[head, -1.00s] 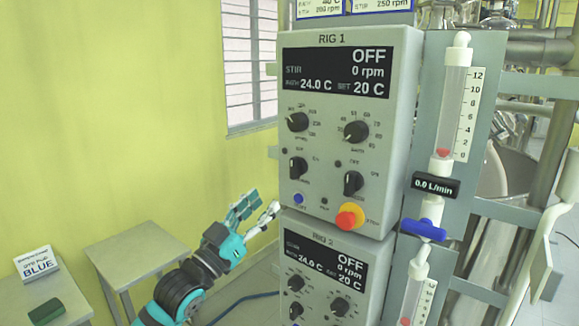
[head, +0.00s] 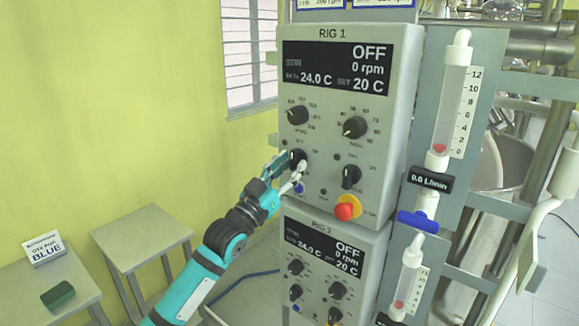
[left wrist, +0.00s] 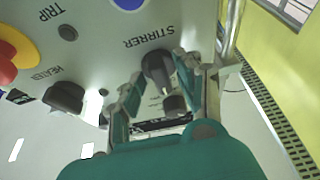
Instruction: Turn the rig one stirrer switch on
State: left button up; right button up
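The rig 1 panel (head: 396,130) shows OFF and 0 rpm on its display (head: 340,68). Its black stirrer switch (head: 299,158) is at the lower left of the panel. In the left wrist view the stirrer switch (left wrist: 156,66) sits beside its STIRRER label, upside down in the picture. My left gripper (head: 288,169) is at the switch; it also shows in the left wrist view (left wrist: 158,86). Its fingers are apart, one on each side of the switch, with a gap visible on the left finger's side. Whether the right finger touches it, I cannot tell. My right gripper is out of view.
The heater switch (head: 351,177) and the red trip button (head: 345,211) are to the right on the same panel. The rig 2 panel (head: 375,262) is directly below. A flowmeter (head: 449,105) stands at the right. Two small tables (head: 140,233) are at the left.

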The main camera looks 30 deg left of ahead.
pick_arm(q)
grip_shut()
jog(key=shift+a+f+m+h+b, duration=0.15)
jog(key=shift+m+h+b, duration=0.8)
jog(key=shift+m, duration=0.85)
jog(key=m+g+h, duration=0.1)
jog(key=m+h, duration=0.1)
jog(key=m, duration=0.1)
jog(key=shift+a+m+b, duration=0.1)
jog(key=shift+m+b, duration=0.3)
jog(key=m, duration=0.1)
jog(key=m+g+h, duration=0.1)
jog(key=shift+a+r+m, duration=0.1)
jog(key=shift+r+m, duration=0.15)
jog(key=shift+m, duration=0.05)
jog(key=shift+r+m+g+h, duration=0.15)
jog(key=shift+m+g+h, duration=0.2)
jog(key=shift+m, duration=0.75)
jog(key=shift+a+m+g+h+p, duration=0.1)
jog(key=shift+m+g+h+p, duration=0.25)
jog(key=shift+m, duration=0.65)
jog(key=shift+a+m+g+h+p, duration=0.15)
jog(key=shift+m+g+p, duration=0.15)
jog(key=shift+m+p, duration=0.5)
jog(key=shift+d+m, duration=0.15)
jog(key=shift+m, duration=0.25)
